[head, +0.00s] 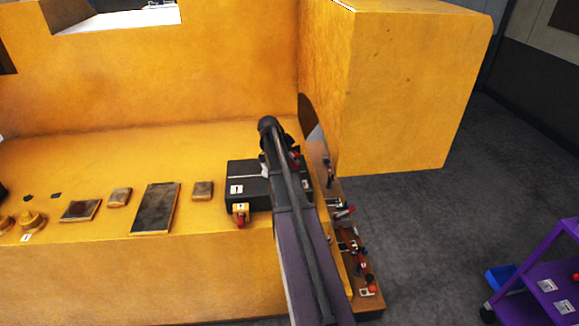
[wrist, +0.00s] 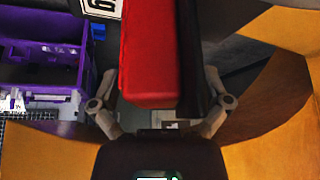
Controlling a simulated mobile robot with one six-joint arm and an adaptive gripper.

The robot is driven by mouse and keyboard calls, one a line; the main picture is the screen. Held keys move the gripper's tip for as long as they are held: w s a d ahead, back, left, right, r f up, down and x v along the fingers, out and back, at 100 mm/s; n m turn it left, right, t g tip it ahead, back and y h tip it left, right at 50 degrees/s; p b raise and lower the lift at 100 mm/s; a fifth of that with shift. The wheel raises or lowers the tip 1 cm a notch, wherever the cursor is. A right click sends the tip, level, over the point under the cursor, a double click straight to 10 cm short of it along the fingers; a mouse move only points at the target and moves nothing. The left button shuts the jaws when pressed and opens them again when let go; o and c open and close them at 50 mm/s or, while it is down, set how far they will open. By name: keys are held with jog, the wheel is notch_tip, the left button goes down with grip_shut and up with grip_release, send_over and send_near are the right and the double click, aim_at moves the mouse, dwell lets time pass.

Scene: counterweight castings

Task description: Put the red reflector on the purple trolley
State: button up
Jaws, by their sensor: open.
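A red block-shaped thing with a dark side, which looks like the red reflector (wrist: 150,55), fills the upper middle of the wrist view. In the head view a small red patch (head: 294,155) shows beside the end of my arm, which hides most of the gripper. The purple trolley (head: 550,272) stands on the floor at the lower right of the head view. A purple frame, likely the trolley (wrist: 75,91), is at left in the wrist view.
A large yellow casting (head: 200,60) rises behind its ledge. A black box (head: 237,175) with a white label sits on the ledge beside my arm. Brown plates (head: 156,207) lie further left. A narrow shelf (head: 368,303) holds several small items. Grey floor (head: 430,230) is clear before the trolley.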

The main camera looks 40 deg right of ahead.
aim_at(294, 151)
grip_shut()
jog(key=shift+r, duration=0.1)
dwell(0.3)
notch_tip(294, 151, up, 4)
jog(key=p, duration=0.4)
jog(key=shift+f, duration=0.2)
jog(key=s+a+r+p, duration=0.1)
jog(key=s+a, duration=0.7)
jog(key=a, duration=0.5)
jog(key=shift+s+a, duration=0.25)
jog(key=shift+s, duration=0.1)
jog(key=shift+r, duration=0.1)
